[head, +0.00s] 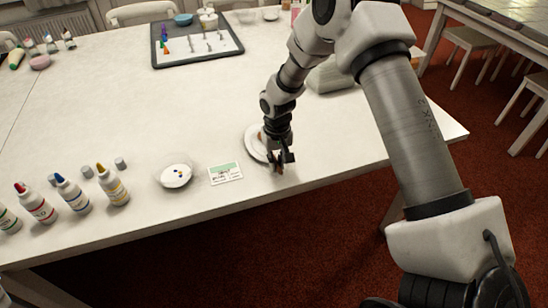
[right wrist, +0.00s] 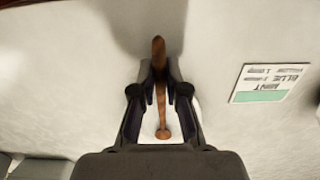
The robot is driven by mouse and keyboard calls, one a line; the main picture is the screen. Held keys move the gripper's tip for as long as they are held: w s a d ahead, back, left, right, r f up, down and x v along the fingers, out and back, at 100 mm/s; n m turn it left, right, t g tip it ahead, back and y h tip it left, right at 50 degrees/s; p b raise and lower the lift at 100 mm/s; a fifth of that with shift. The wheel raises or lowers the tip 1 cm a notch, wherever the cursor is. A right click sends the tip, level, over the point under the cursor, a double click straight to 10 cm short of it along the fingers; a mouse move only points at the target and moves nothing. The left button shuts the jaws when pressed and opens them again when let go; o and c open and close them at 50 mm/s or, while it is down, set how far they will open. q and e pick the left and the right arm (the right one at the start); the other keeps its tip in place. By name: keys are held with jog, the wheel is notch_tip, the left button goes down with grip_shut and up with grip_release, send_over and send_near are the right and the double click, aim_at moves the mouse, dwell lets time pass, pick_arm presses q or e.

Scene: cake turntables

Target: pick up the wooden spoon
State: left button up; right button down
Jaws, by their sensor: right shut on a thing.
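The wooden spoon (right wrist: 158,50) is brown and shows in the right wrist view, running lengthwise between the fingers of my right gripper (right wrist: 160,75). The gripper is shut on it. In the head view my right gripper (head: 282,158) is low at the table's front edge, beside a white plate (head: 251,146). The spoon is mostly hidden there by the gripper. I cannot tell whether the spoon is clear of the table. My left gripper is not in view.
A small printed card (head: 226,173) and a bowl with colour dots (head: 176,176) stand left of the gripper. Several paint bottles (head: 73,194) stand at the front left. A dark-edged tray (head: 158,60) lies at the back. The table (head: 120,110) is clear in the middle.

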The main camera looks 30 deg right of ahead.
jog(key=shift+r, duration=0.45)
jog(key=r, duration=0.1)
jog(key=s+r, duration=0.1)
jog(key=shift+r, duration=0.3)
jog(key=s+a+r+b, duration=0.1)
jog(key=s+b, duration=0.3)
jog(key=s, duration=1.1)
jog(key=shift+a+r, duration=0.2)
jog(key=shift+a, duration=0.4)
jog(key=shift+w, duration=0.1)
